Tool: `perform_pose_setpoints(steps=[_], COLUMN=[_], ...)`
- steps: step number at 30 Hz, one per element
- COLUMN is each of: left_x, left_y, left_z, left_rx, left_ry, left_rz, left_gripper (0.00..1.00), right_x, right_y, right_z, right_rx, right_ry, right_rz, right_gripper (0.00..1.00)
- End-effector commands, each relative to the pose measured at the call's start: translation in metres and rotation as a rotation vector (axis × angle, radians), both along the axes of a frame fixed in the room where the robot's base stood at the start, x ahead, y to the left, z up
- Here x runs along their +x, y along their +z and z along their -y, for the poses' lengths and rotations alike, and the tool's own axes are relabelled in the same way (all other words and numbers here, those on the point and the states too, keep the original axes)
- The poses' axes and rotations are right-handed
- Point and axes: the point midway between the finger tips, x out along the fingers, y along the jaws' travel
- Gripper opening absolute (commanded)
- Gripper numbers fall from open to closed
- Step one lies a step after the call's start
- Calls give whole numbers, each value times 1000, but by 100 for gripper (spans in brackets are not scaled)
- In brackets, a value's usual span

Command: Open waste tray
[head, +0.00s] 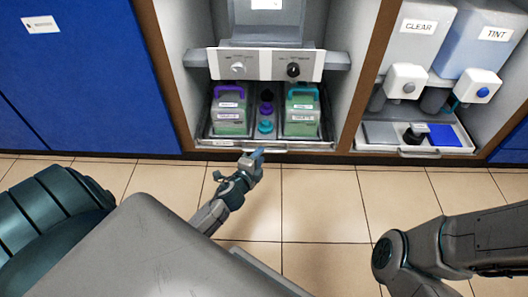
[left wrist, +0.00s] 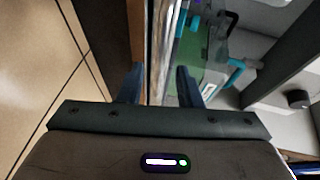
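A shallow tray (head: 217,143) with a pale front edge and handle sits low in the middle cabinet, under the control panel. It holds two green-filled jugs, one with a purple handle (head: 229,110) and one with a teal handle (head: 301,110). I cannot read a waste label on it. My left gripper (head: 257,155) is just in front of the tray's front edge. In the left wrist view its two fingers (left wrist: 160,84) are apart, with the tray's edge beyond them. I cannot tell whether they touch the handle. My right gripper is out of view; only my right arm shows.
A second tray (head: 421,151) with a handle sits at the right, under the CLEAR (head: 418,27) and TINT (head: 494,34) tanks. A blue cabinet (head: 75,80) stands at the left. The tiled floor (head: 320,200) in front is clear.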

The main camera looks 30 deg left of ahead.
Motion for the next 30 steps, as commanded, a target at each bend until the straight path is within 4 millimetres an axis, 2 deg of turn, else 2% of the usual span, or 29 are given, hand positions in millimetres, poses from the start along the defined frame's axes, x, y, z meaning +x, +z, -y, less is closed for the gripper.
perform_pose_setpoints(steps=[3, 7, 19, 24, 30], left_x=[19, 32, 39, 38, 38], left_y=[-4, -7, -8, -8, -8], left_z=[-3, -5, -6, -6, -6], left_rx=[-1, 0, 0, 0, 0], left_ry=[0, -1, 0, 0, 0], left_rz=[1, 1, -1, -1, -1], left_gripper=[32, 32, 32, 0, 0], right_x=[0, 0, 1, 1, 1], right_y=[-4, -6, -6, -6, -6], right_z=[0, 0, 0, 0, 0], right_rx=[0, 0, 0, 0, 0], right_ry=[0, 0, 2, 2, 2], right_rz=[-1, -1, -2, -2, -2], right_gripper=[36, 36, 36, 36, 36])
